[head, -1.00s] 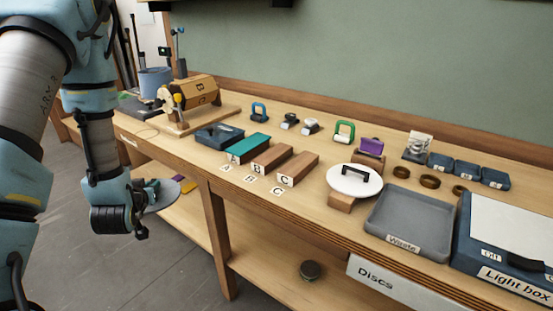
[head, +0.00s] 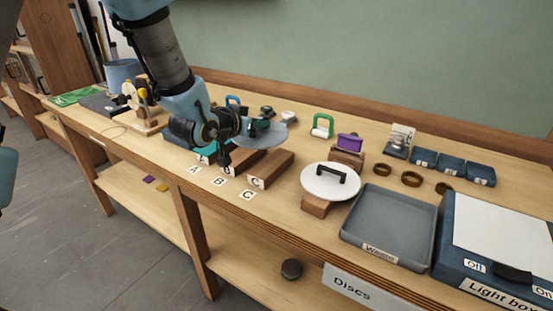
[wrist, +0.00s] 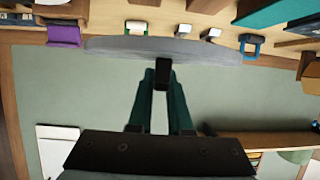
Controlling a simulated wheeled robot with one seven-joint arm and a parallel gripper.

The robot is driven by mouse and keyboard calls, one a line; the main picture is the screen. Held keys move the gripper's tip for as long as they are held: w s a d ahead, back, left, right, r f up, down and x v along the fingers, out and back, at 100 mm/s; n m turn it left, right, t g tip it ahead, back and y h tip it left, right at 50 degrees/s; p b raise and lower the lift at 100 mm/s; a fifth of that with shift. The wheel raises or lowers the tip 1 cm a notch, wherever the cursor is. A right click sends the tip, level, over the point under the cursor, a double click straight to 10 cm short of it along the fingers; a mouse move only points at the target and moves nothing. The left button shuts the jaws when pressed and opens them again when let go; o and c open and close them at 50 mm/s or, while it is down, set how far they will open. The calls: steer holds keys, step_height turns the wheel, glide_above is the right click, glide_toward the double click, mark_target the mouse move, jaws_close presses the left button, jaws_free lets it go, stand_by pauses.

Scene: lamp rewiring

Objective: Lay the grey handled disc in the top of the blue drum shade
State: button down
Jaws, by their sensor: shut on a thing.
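The grey disc (head: 268,135) is held out over the middle of the bench in the head view, seen nearly edge-on in the wrist view (wrist: 110,45). My gripper (head: 240,127) is shut on its handle; the dark handle shows between the fingertips in the wrist view (wrist: 163,74). The blue drum shade (head: 122,74) stands at the far left end of the bench, well apart from the disc. My arm and other objects partly cover it, and I cannot make out its inside.
Wooden blocks (head: 270,169) lie under and beside the disc. A white handled disc (head: 322,186), the grey Waste tray (head: 385,225) and the light box (head: 500,235) fill the right. A wooden apparatus (head: 150,120) stands between my arm and the shade.

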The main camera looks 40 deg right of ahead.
mark_target(272, 162)
steer(key=shift+s+d+r+m+g, duration=0.15)
steer(key=shift+s+d+r, duration=0.2)
steer(key=shift+s+d, duration=0.3)
steer(key=shift+s+d+r+m+g, duration=0.15)
steer(key=shift+s+d+r, duration=0.15)
steer(key=shift+s+d, duration=0.25)
step_height(272, 162, down, 9)
steer(key=p, duration=0.2)
steer(key=shift+w+p, duration=0.1)
steer(key=shift+p, duration=0.2)
steer(key=shift+f, duration=0.3)
steer(key=shift+f+b, duration=0.25)
steer(key=shift+b, duration=0.05)
steer(key=c, duration=0.8)
jaws_free()
steer(key=shift+r, duration=0.1)
steer(key=shift+c, duration=0.2)
